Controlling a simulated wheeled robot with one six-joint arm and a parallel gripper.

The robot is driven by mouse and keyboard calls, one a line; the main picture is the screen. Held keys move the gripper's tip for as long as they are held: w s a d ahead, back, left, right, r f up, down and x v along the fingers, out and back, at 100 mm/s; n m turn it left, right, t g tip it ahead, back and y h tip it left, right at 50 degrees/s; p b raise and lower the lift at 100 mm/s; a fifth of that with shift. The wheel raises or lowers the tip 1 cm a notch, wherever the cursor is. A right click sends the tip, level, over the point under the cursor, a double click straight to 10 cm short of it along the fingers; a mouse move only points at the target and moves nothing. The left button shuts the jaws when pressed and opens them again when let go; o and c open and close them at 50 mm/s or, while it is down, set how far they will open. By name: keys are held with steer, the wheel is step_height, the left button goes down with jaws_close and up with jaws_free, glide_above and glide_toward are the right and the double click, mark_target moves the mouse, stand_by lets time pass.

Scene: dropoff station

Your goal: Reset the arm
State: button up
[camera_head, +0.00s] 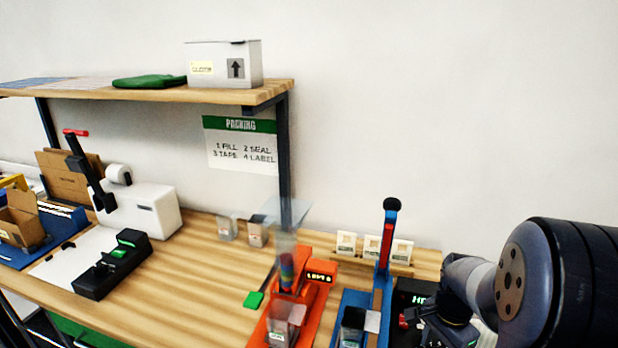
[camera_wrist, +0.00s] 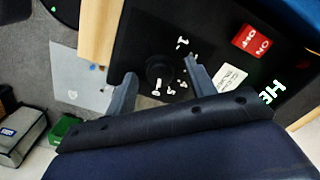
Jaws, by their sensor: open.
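My arm reaches in from the right edge of the head view, bent downward over the right end of the bench. In the wrist view my gripper (camera_wrist: 160,82) has its two fingers apart, with nothing held between them. It is over a black device (camera_wrist: 140,50) with a round dark knob and small white marks around it. I cannot tell whether the fingertips touch the device. The black device also shows in the head view (camera_head: 415,291), partly hidden by my arm.
A blue stand (camera_head: 385,270) and an orange station (camera_head: 318,272) stand left of my arm. Left of these are bare wood, a black-and-green device (camera_head: 110,265) and a white machine (camera_head: 150,212). The shelf (camera_head: 270,92) holds a white box (camera_head: 223,64). In the wrist view, a grey bag (camera_wrist: 20,135) lies on the floor.

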steer(key=n, duration=0.8)
steer(key=shift+n, duration=0.3)
steer(key=n, duration=0.4)
steer(key=shift+n, duration=2)
steer(key=shift+r, duration=0.1)
